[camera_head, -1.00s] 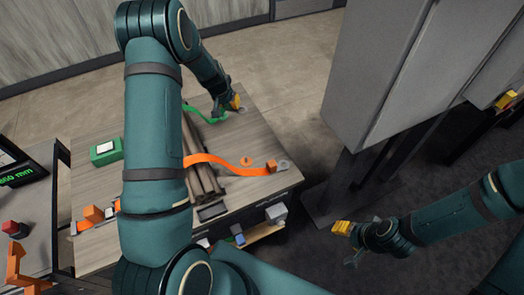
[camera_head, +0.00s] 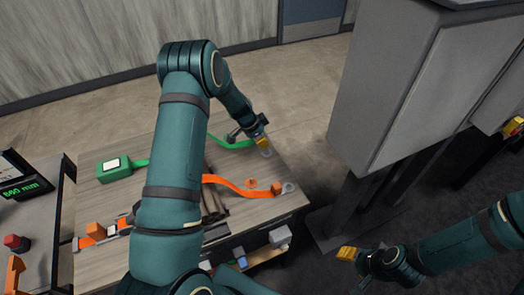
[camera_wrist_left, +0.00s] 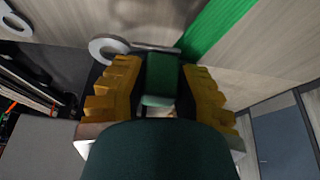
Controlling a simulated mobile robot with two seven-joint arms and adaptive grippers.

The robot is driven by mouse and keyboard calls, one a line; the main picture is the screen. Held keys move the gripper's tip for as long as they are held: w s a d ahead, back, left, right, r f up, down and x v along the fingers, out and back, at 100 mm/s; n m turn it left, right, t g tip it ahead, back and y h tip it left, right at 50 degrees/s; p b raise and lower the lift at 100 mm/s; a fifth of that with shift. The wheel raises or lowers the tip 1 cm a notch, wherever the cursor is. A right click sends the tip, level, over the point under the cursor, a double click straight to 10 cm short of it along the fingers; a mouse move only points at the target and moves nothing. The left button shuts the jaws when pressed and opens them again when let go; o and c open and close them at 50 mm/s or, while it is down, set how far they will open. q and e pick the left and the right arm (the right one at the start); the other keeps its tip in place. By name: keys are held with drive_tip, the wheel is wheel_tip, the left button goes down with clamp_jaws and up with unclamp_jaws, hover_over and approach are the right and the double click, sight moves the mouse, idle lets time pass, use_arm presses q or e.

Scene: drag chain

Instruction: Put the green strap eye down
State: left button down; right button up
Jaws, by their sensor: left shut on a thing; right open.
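The green strap (camera_head: 222,142) runs over the far side of the table from behind my left arm. My left gripper (camera_head: 262,146) is at its right end, by the table's far right corner. In the left wrist view the gripper's yellow fingers (camera_wrist_left: 162,95) are shut on a green block (camera_wrist_left: 162,78), the green strap eye's end. The green strap (camera_wrist_left: 215,25) also shows there, beside a grey ring (camera_wrist_left: 95,48). Whether the held end touches the table is unclear. My right gripper (camera_head: 352,254) is open and empty, off the table at the lower right.
An orange strap (camera_head: 235,185) with a grey ring (camera_head: 287,188) lies nearer on the table (camera_head: 270,205). A green case (camera_head: 120,172) and orange parts (camera_head: 95,230) are at the left. A large grey cabinet (camera_head: 385,90) stands right of the table.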

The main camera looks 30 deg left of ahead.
use_arm(q)
drive_tip(key=shift+f, duration=2.1)
drive_tip(key=shift+f+b, duration=0.2)
drive_tip(key=shift+b, duration=0.15)
drive_tip(key=c, duration=0.8)
unclamp_jaws()
drive_tip(key=shift+c, duration=0.2)
drive_tip(key=shift+r, duration=0.1)
drive_tip(key=shift+r+p, duration=0.2)
drive_tip(key=shift+p, duration=0.15)
drive_tip(key=v, duration=1.1)
drive_tip(key=shift+s+r, duration=0.2)
drive_tip(key=shift+r, duration=0.15)
drive_tip(key=shift+a, duration=0.15)
